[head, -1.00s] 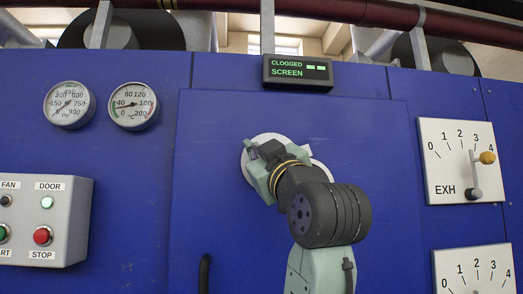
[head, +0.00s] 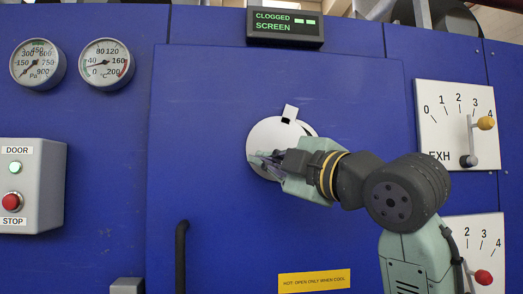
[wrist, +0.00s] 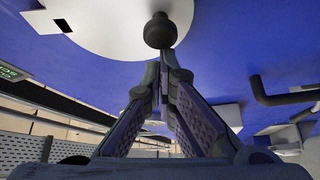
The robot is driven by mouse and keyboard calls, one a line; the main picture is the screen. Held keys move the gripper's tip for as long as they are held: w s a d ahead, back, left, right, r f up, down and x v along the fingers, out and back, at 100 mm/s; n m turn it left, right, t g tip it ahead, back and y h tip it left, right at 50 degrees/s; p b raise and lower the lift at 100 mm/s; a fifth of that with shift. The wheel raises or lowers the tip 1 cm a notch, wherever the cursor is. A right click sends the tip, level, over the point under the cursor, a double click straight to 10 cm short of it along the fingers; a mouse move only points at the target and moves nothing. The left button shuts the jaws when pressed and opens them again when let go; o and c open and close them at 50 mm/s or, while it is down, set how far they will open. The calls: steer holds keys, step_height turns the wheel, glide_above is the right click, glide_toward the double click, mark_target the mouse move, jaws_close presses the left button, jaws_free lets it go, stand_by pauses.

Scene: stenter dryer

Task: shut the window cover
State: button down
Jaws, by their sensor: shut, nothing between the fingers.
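The window cover (head: 270,132) is a round white disc on the blue door, with a small tab (head: 290,113) at its top. A dark sliver shows near the disc's upper right edge. In the wrist view the white cover (wrist: 105,35) fills the top and carries a dark round knob (wrist: 160,31). My gripper (head: 258,160) reaches in from the right, across the lower part of the disc. In the wrist view its fingers (wrist: 164,56) are shut and empty, with the tips right by the knob. I cannot tell whether they touch it.
A black door handle (head: 181,255) stands below left of the disc. A yellow warning label (head: 314,281) is below. Two gauges and a button box (head: 33,185) are at left. The EXH lever plate (head: 458,125) is at right, near my arm.

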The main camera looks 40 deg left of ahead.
steer(key=shift+w+d+f, duration=0.35)
steer(key=shift+w+d, duration=0.2)
steer(key=shift+w, duration=0.05)
steer(key=shift+w+d+f, duration=0.3)
steer(key=shift+w+d, duration=0.25)
steer(key=shift+w, duration=0.05)
